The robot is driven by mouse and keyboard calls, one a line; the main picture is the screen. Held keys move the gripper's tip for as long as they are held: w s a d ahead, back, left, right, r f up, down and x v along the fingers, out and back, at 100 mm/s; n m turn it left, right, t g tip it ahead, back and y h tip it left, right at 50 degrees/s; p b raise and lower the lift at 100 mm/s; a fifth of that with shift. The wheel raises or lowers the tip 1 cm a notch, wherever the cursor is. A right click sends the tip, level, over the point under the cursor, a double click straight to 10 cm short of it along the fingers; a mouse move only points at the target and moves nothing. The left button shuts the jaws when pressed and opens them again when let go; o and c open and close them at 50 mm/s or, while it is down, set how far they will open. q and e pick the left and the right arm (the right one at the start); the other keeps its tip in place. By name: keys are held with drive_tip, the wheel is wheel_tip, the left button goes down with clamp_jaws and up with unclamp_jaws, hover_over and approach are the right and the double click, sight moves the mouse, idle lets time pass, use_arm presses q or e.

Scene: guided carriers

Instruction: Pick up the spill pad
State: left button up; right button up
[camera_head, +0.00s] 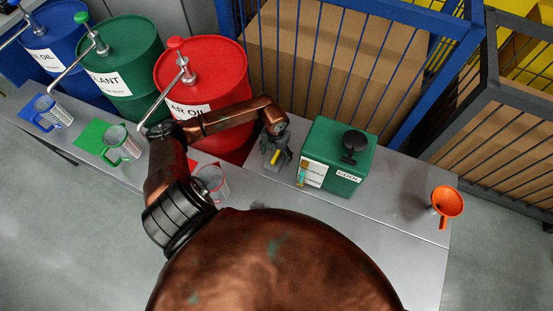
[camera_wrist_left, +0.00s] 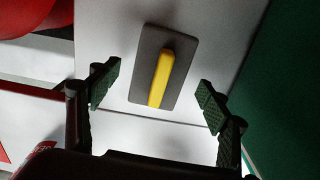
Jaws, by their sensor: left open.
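The spill pad (camera_wrist_left: 146,69) is a flat dark grey rectangle with a yellow handle (camera_wrist_left: 162,78) on top. It lies on the pale grey table, centred ahead of my left gripper in the left wrist view. In the head view the pad (camera_head: 270,167) is largely covered by the gripper. My left gripper (camera_head: 275,153) is open and points down over the pad. Its two fingers (camera_wrist_left: 158,88) stand apart on either side of the pad, with nothing between them touching. My right gripper is not in view.
A green coolant can (camera_head: 331,184) stands close to the right of the gripper. A red drum (camera_head: 215,75) stands behind left. A clear measuring jug (camera_head: 212,184) is at the left, and an orange funnel (camera_head: 447,201) is at the right. The table between can and funnel is clear.

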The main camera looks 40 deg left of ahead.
use_arm(q)
drive_tip(key=shift+f, duration=0.85)
drive_tip(key=c, duration=1.3)
